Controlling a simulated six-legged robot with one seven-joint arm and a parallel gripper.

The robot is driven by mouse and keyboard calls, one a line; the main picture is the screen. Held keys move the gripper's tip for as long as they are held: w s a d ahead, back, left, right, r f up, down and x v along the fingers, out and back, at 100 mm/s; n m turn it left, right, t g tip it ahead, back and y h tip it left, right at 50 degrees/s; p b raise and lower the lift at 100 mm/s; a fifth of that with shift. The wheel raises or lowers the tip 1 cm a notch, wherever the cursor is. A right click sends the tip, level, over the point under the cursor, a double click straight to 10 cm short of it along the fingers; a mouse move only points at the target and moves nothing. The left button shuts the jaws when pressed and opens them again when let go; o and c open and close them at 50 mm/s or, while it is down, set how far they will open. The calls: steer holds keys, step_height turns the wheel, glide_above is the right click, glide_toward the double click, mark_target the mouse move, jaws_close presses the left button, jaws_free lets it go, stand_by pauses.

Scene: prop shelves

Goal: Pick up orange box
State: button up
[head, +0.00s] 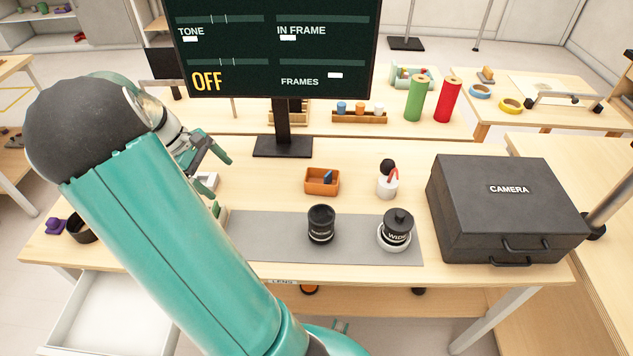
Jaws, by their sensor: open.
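The orange box (317,187) is a small open-topped box on the wooden table, behind the grey mat. A small dark blue item (328,177) stands up inside it. My gripper (213,164) is open, to the left of the orange box and apart from it, above the left part of the table. Nothing shows between its fingers. My teal arm hides part of the table's left side.
Two black lenses (321,226) (396,229) stand on the grey mat (266,238). A white bottle (388,184) with a red part is right of the box. A black camera case (506,213) fills the table's right. A monitor stand (282,130) rises behind.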

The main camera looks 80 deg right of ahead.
mark_target(322, 179)
steer(key=s+d+f+g, duration=0.2)
steer(key=s+d, duration=0.1)
steer(key=d, duration=0.2)
steer(key=s+d+f+g, duration=0.3)
steer(key=s+d, duration=0.1)
steer(key=d, duration=0.1)
steer(key=s+d+f+n+g, duration=0.1)
steer(key=s+d+f+g, duration=0.1)
steer(key=d, duration=0.3)
steer(key=shift+x, duration=0.9)
steer(key=x, duration=1.3)
steer(key=shift+s+d, duration=0.25)
steer(key=shift+s, duration=0.05)
steer(key=c, duration=1.1)
